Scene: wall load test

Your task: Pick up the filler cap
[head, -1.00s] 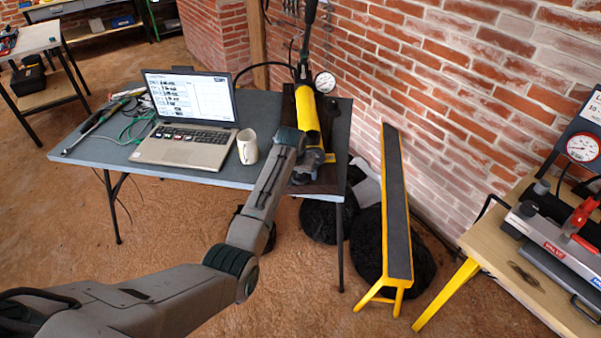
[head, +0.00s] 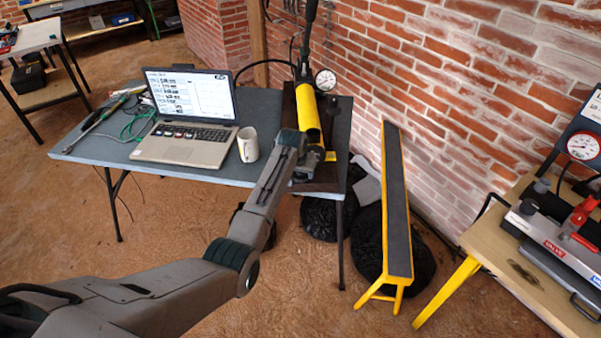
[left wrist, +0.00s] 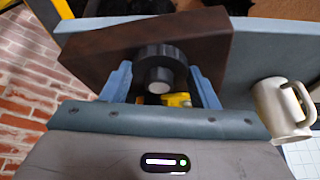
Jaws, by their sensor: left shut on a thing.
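The filler cap (left wrist: 162,65) is a dark round knob with a ridged rim and a paler round end, seen in the left wrist view. My left gripper (left wrist: 161,88) has its two blue fingers on either side of the cap and is shut on it. The cap is in front of a dark brown board (left wrist: 90,50); I cannot tell whether it touches anything there. In the head view my left gripper (head: 308,165) is at the near end of the yellow pump cylinder (head: 307,115), and the cap is hidden or too small to tell. My right gripper is not in view.
A white mug (head: 247,145) and an open laptop (head: 188,120) stand on the grey table (head: 90,155), left of my gripper. A pressure gauge (head: 325,79) rises behind the cylinder. A yellow-framed beam (head: 396,200) leans at the brick wall to the right.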

